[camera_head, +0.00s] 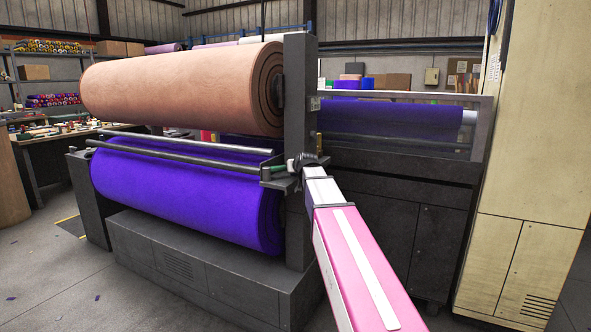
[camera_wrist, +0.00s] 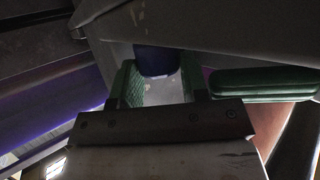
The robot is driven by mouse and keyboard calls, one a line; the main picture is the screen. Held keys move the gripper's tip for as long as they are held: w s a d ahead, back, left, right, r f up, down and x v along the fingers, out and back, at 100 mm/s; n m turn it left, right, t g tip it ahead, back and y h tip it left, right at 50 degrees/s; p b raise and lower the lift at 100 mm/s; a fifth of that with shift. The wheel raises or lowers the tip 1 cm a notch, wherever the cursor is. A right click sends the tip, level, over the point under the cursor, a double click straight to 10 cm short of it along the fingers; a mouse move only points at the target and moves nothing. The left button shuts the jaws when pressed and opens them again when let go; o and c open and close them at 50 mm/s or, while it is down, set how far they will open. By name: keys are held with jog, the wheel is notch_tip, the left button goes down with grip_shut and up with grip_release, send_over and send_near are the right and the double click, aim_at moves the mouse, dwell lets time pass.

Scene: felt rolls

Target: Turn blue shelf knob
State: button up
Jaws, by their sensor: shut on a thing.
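The blue knob (camera_wrist: 155,60) shows in the wrist view between the two green finger pads of my gripper (camera_wrist: 158,78). Its upper part is cut off by a grey bracket, and its exact turn angle cannot be told. My gripper is shut on it. In the head view my gripper (camera_head: 303,163) reaches the dark upright at the right end of the roll machine. The knob itself is hidden there behind my gripper and the machine's bracket.
A green handle (camera_wrist: 265,83) lies close right of my fingers in the wrist view. A tan felt roll (camera_head: 180,88) and a purple roll (camera_head: 185,200) hang left of the machine's upright (camera_head: 300,110). A cream cabinet (camera_head: 520,200) stands at the right.

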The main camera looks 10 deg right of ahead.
dwell(0.5)
jog(key=o, duration=0.7)
jog(key=shift+c, duration=0.2)
jog(key=shift+d+n+y, duration=0.1)
jog(key=shift+n+y, duration=0.2)
jog(key=shift+y, duration=0.2)
